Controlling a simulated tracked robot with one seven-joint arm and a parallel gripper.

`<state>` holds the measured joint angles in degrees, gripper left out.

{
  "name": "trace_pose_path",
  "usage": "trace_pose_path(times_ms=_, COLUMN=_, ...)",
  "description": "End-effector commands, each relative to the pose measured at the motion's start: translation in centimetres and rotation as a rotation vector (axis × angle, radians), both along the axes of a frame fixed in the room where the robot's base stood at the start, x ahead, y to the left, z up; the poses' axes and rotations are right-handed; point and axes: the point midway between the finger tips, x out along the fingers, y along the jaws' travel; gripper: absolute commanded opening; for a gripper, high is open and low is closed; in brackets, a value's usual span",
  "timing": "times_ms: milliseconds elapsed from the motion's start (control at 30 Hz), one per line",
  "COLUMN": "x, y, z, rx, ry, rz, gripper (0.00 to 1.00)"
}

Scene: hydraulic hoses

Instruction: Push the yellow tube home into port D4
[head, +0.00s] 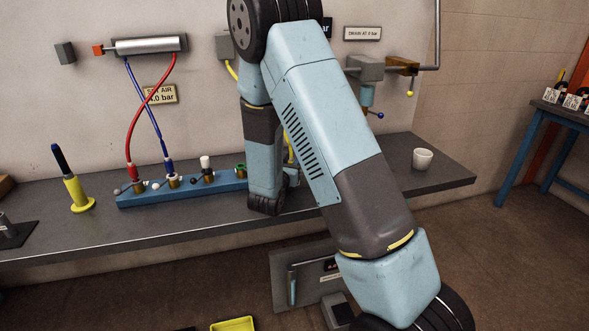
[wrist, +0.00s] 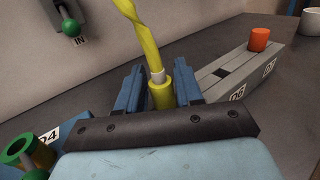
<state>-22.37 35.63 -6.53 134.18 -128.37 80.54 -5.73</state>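In the wrist view the yellow tube (wrist: 130,30) comes down from the top to a pale collar and a yellow end fitting. My gripper (wrist: 159,90) has its two blue fingers closed against both sides of that end. A green-ringed port (wrist: 20,150) is at the lower left of the wrist view, beside a label that seems to read D4 (wrist: 48,134). The tube end is apart from it, to its right. The green ring also shows in the head view (head: 240,170).
The blue manifold (head: 140,200) carries red and blue hoses and a white-capped port. A grey block (wrist: 235,80) with an orange cap (wrist: 259,39) stands right of my gripper. A valve with a green knob (wrist: 71,28) is on the wall. A white cup (head: 422,159) stands farther right.

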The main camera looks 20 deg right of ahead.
Motion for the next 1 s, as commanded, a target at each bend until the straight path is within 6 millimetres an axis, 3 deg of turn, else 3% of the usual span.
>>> trace_pose_path(times_ms=367, x=0.0, y=0.0, z=0.0, rx=0.000, ry=0.000, rz=0.000, gripper=0.00)
trace_pose_path(times_ms=667, x=0.0, y=0.0, z=0.4, rx=0.000, ry=-0.001, rz=0.000, gripper=0.00)
trace_pose_path(times_ms=1000, x=0.0, y=0.0, z=4.7, rx=0.002, ry=-0.005, rz=0.000, gripper=0.00)
